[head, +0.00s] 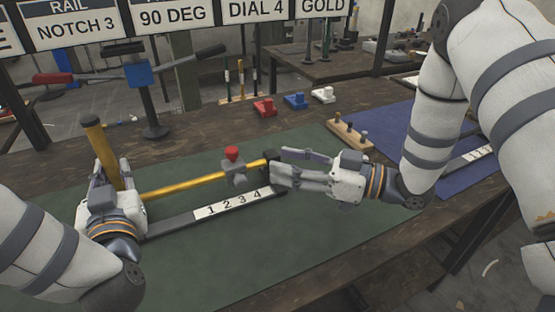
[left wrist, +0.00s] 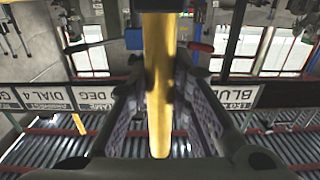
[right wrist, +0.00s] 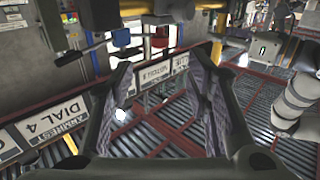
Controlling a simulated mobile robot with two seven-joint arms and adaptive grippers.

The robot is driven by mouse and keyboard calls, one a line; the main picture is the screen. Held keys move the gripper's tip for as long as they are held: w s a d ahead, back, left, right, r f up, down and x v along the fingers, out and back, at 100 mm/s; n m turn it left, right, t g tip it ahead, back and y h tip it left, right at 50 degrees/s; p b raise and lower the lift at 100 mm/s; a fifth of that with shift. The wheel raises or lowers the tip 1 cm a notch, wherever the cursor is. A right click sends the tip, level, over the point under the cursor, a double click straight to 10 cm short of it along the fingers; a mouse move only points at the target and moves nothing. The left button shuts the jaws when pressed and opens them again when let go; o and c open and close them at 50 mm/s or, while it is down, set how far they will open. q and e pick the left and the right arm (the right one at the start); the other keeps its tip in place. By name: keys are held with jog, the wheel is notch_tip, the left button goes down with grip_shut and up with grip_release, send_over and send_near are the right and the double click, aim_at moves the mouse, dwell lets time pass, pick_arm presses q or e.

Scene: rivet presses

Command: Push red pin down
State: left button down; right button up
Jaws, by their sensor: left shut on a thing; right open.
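The red pin (head: 232,154) stands up from a grey slider block (head: 233,174) on a yellow horizontal bar (head: 185,184), above a rail with a plate marked 1 to 4 (head: 233,202). My left gripper (head: 104,183) is shut on the yellow upright handle (head: 97,140) at the bar's left end. The handle also shows between its fingers in the left wrist view (left wrist: 158,85). My right gripper (head: 279,168) is open at the bar's right end, by the dark end block, to the right of the red pin. Nothing shows between its fingers in the right wrist view (right wrist: 163,95).
A blue-headed press with lever arms (head: 139,75) stands behind. Red (head: 264,107), blue (head: 295,101) and white (head: 323,95) blocks lie at the back. A wooden peg holder (head: 350,138) is behind my right gripper. The front of the green mat (head: 230,260) is clear.

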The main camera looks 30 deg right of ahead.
pick_arm(q)
jog(key=shift+r, duration=0.1)
jog(key=c, duration=1.4)
grip_release()
